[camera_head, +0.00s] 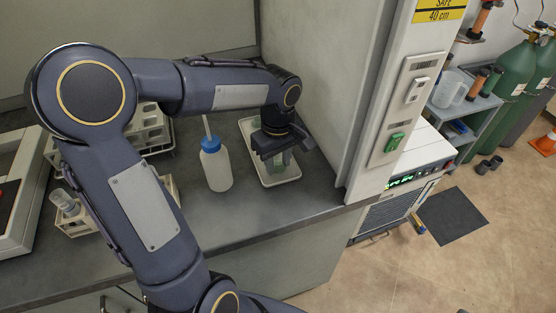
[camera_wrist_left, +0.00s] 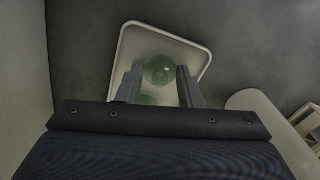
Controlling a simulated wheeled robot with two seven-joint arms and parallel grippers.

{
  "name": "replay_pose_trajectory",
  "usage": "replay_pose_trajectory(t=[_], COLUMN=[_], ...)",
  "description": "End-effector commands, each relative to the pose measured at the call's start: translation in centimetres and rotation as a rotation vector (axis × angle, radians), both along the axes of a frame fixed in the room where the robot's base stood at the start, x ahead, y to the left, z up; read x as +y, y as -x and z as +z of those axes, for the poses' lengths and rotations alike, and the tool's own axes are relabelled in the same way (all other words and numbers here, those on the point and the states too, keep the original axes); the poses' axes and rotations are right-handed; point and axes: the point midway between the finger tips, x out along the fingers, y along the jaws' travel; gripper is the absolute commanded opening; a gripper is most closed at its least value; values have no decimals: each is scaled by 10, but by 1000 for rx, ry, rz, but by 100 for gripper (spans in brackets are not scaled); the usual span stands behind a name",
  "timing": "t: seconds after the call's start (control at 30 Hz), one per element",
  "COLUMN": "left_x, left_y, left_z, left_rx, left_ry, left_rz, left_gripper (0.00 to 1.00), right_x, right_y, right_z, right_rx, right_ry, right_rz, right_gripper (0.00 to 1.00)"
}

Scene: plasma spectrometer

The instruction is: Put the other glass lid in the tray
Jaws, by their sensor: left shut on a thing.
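The white tray (camera_head: 291,179) lies on the grey bench beside the cabinet wall. My left gripper (camera_head: 279,163) points down over it. In the left wrist view the tray (camera_wrist_left: 203,58) surrounds the two fingers (camera_wrist_left: 160,76). A round greenish glass lid (camera_wrist_left: 159,69) sits between the fingertips, and the gripper is shut on it. A second greenish glass piece (camera_wrist_left: 148,100) shows partly, lower between the fingers and within the tray's outline. I cannot tell whether the held lid touches the tray floor. My right gripper is out of view.
A white wash bottle with a blue cap (camera_head: 216,168) stands just left of the tray. White racks (camera_head: 152,130) with vials stand further left. The cabinet wall (camera_head: 312,90) rises close on the tray's right. The bench front is clear.

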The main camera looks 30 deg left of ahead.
Motion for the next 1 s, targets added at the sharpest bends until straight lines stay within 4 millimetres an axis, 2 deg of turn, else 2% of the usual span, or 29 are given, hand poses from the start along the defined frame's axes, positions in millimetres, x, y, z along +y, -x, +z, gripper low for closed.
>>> replay_pose_trajectory(t=[0.3,0.33,0.47,0.77,0.87,1.0], left_x=[0,0,0,0,0,0], left_y=[0,0,0,0,0,-1], left_z=[-5,-3,-3,-1,6,29], left_rx=[0,0,0,0,-1,-5], left_ry=[0,0,0,0,0,-1], left_rz=[0,0,0,0,1,2], left_gripper=[12,37,54,55,55,55], right_x=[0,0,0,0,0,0], right_y=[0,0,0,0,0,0], right_z=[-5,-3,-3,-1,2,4], right_rx=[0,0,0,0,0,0], right_ry=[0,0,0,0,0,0], right_rz=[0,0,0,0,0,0], right_gripper=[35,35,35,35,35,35])
